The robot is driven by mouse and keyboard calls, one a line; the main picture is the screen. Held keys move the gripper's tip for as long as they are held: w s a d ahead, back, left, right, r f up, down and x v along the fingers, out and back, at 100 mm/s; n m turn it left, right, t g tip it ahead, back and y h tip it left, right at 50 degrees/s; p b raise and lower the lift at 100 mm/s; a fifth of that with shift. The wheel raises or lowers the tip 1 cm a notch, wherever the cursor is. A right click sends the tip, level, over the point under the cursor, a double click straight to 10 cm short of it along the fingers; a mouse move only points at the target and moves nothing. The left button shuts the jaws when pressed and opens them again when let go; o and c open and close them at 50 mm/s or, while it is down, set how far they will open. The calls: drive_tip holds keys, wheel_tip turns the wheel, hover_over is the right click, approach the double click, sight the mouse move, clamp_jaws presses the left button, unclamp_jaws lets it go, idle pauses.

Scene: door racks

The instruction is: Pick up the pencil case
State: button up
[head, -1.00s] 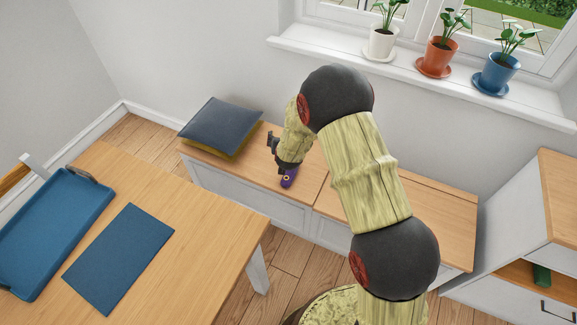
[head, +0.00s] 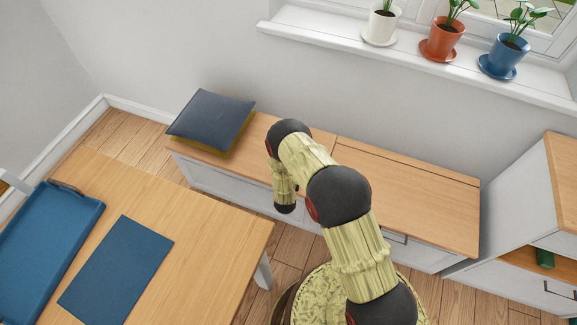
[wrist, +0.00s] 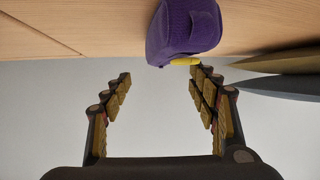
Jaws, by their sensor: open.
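The purple pencil case (wrist: 184,30) sits on the wooden bench top (wrist: 60,28) in the wrist view, which looks upside down. It has a yellow piece on its edge and is cut off by the frame's top. My gripper (wrist: 160,75) is open and empty, its two fingers spread apart. The case shows beyond the fingertips, nearer the right finger, and I cannot tell whether they touch. In the head view my arm hides the gripper, and the case does not show.
A dark blue cushion (head: 212,119) over a mustard one lies on the bench's left end (head: 262,126). The bench's right part is clear. A table (head: 205,225) with a blue tray (head: 45,235) and mat (head: 118,268) stands in front. A cabinet (head: 505,215) is at right.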

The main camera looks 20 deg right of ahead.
drive_tip(key=b+x, duration=0.2)
drive_tip(key=x, duration=0.4)
drive_tip(key=shift+a, duration=0.1)
drive_tip(key=shift+c, duration=1.2)
drive_tip(key=c, duration=1.1)
drive_tip(key=shift+c, duration=0.2)
